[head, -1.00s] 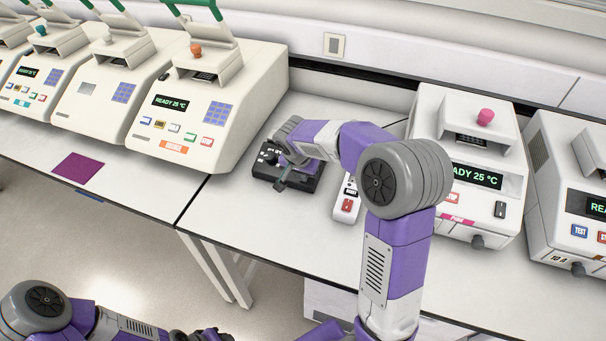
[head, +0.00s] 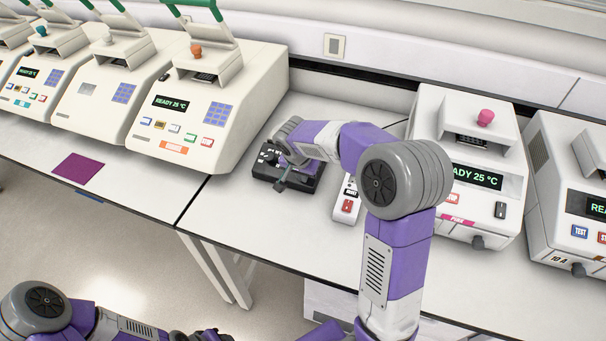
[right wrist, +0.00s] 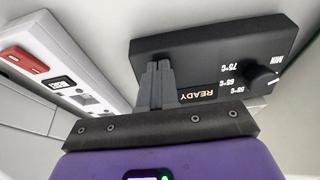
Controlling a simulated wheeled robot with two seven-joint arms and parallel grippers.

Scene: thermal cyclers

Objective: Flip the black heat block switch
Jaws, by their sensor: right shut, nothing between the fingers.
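The black heat block (head: 301,184) lies on the bench, partly covered by my right arm. In the right wrist view, its dark face (right wrist: 215,45) shows a READY label, temperature marks and a round knob (right wrist: 262,80). My right gripper (head: 280,187) is shut and empty at the block's near side. In the right wrist view, the closed fingertips (right wrist: 157,68) overlap the block's face near one end. I cannot tell whether they touch it. I cannot make out the switch; the fingers may hide it. My left gripper (head: 205,335) is only partly in view at the bottom edge.
A white power strip with a red switch (head: 347,205) lies just right of the block; it also shows in the right wrist view (right wrist: 65,65). White thermal cyclers stand left (head: 215,110) and right (head: 470,185). The bench in front of the block is clear.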

